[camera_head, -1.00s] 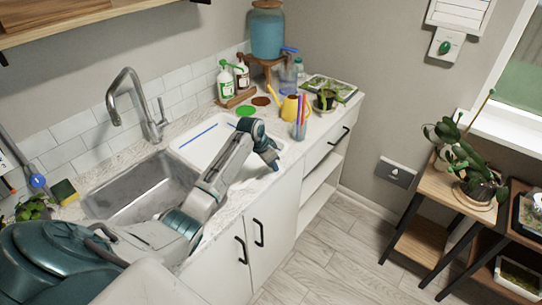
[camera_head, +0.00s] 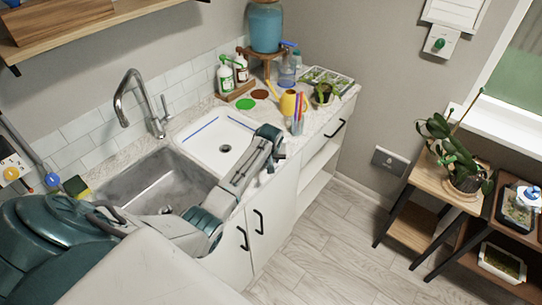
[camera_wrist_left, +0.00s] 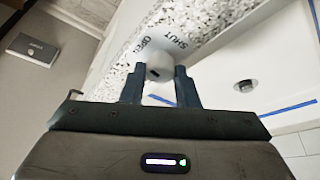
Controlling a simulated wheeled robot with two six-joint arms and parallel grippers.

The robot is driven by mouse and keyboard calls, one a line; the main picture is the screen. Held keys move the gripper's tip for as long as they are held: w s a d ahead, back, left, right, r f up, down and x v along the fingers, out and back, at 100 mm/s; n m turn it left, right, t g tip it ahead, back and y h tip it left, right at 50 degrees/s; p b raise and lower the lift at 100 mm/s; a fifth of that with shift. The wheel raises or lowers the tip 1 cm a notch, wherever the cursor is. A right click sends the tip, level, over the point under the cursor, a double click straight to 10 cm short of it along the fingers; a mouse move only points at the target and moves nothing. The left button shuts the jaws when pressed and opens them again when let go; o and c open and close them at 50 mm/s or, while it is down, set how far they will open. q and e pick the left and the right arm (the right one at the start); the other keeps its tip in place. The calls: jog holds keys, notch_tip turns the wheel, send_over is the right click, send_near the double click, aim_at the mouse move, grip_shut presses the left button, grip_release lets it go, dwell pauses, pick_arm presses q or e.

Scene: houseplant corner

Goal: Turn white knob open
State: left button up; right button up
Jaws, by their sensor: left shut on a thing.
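The white knob (camera_wrist_left: 159,71) shows in the left wrist view, with a dark slot mark on its face. It sits between the two fingertips of my left gripper (camera_wrist_left: 159,84), which is shut on it. The words OPEN and SHUT are printed on the white surface just beyond the knob. In the head view my left gripper (camera_head: 276,161) is at the counter's front edge, beside the white tray (camera_head: 189,137), and hides the knob. My right gripper is not in view.
A cup of coloured sticks (camera_head: 297,121) and a yellow watering can (camera_head: 289,103) stand close behind my left gripper. The steel sink (camera_head: 150,187) lies under my left arm. A plant stand (camera_head: 412,232) is at the right. The floor between is clear.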

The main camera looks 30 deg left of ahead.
pick_arm(q)
jog(key=shift+w+r+n+y, duration=0.1)
jog(key=shift+n+y, duration=0.2)
jog(key=shift+n, duration=0.7)
jog(key=o, duration=1)
jog(key=shift+b+v, duration=1.55)
jog(key=shift+v, duration=3.85)
jog(key=shift+w+d, duration=0.1)
jog(key=shift+w, duration=0.05)
